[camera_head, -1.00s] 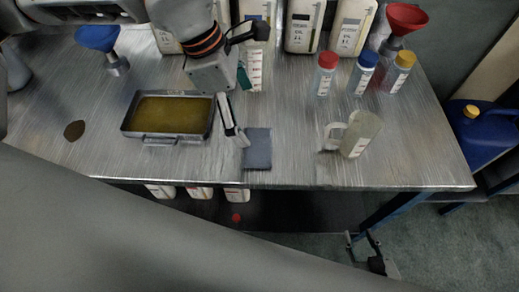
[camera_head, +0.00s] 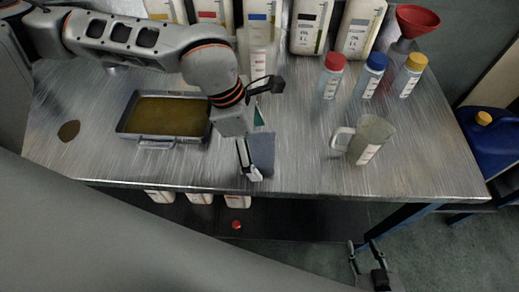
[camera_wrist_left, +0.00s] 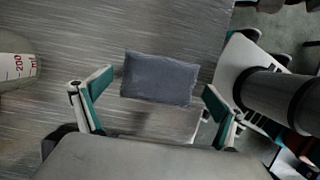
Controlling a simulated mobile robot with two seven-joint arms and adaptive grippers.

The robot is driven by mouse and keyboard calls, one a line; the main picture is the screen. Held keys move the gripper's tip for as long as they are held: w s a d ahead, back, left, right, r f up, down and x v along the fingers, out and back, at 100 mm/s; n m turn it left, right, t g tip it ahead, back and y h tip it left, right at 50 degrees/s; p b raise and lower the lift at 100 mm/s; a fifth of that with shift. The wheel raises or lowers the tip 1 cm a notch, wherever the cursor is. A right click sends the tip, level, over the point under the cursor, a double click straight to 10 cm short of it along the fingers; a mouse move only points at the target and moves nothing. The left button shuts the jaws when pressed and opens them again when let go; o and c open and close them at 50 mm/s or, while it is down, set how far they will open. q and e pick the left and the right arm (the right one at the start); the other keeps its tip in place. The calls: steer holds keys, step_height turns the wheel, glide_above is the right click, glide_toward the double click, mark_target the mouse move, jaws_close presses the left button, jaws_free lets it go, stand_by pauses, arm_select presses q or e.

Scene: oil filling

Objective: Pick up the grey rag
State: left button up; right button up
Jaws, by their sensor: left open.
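The grey rag (camera_head: 264,150) lies flat on the metal table near its front edge. It also shows in the left wrist view as a blue-grey rectangle (camera_wrist_left: 160,79). My left gripper (camera_head: 252,162) is low over the rag's left side and hides part of it in the head view. In the left wrist view my left gripper (camera_wrist_left: 160,90) is open, with one teal-padded finger on each side of the rag; nothing is held. I cannot tell whether the fingers touch the table. My right gripper (camera_head: 367,262) is at the bottom right, below the table edge, its fingers apart and empty.
A tray of brown liquid (camera_head: 165,116) is left of my left gripper. A measuring jug (camera_head: 370,140) stands right of the rag. Capped bottles (camera_head: 329,85), a red funnel (camera_head: 416,20) and oil containers (camera_head: 308,28) stand behind. The table between rag and jug is clear.

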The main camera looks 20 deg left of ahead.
mark_target(257, 149)
arm_select(q)
steer(key=c, duration=1.1)
steer(key=shift+r, duration=0.1)
steer(key=shift+r, duration=0.5)
step_height(257, 149, up, 19)
steer(key=shift+p, duration=1)
